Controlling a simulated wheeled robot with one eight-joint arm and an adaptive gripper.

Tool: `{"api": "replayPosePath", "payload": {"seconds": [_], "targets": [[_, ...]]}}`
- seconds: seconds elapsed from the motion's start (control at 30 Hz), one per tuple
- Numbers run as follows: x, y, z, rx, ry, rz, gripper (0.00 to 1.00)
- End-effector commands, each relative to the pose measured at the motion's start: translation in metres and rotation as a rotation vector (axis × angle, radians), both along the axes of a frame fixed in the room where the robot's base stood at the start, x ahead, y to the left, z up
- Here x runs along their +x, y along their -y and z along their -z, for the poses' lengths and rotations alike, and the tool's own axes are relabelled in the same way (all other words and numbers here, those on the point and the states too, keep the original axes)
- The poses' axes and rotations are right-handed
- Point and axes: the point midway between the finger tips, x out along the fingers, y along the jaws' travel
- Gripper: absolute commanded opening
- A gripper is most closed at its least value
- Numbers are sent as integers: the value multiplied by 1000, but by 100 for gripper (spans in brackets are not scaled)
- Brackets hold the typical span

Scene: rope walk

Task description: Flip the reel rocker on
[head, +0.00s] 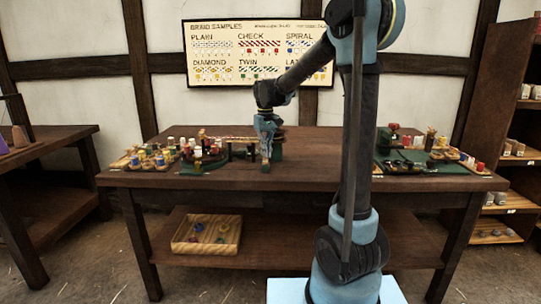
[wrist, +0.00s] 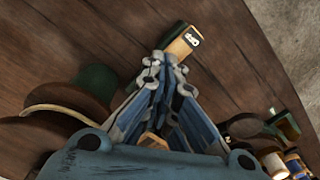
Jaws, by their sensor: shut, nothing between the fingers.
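In the wrist view a small black-and-white rocker (wrist: 194,40) sits on the light end of a short wooden block (wrist: 182,45) with a dark green end. I cannot tell which way the rocker is tipped. My gripper (wrist: 167,65) is shut and empty, its fingertips close to the near end of the block. I cannot tell whether they touch it. In the head view my gripper (head: 266,160) points down over the front middle of the table (head: 300,178), in front of a dark green machine (head: 277,142). The rocker cannot be made out there.
Left of my gripper stands a round stand with coloured bobbins (head: 205,158). A green board with bobbins (head: 425,160) lies at the right. A wooden tray (head: 207,247) sits on the lower shelf. The tabletop between gripper and green board looks largely clear.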

Motion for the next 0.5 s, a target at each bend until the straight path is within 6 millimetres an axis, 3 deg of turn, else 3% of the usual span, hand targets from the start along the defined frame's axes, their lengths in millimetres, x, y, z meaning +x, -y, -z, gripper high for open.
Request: {"api": "replayPosePath", "payload": {"seconds": [0.5], "targets": [[0,0,6,0,0,0,0]]}}
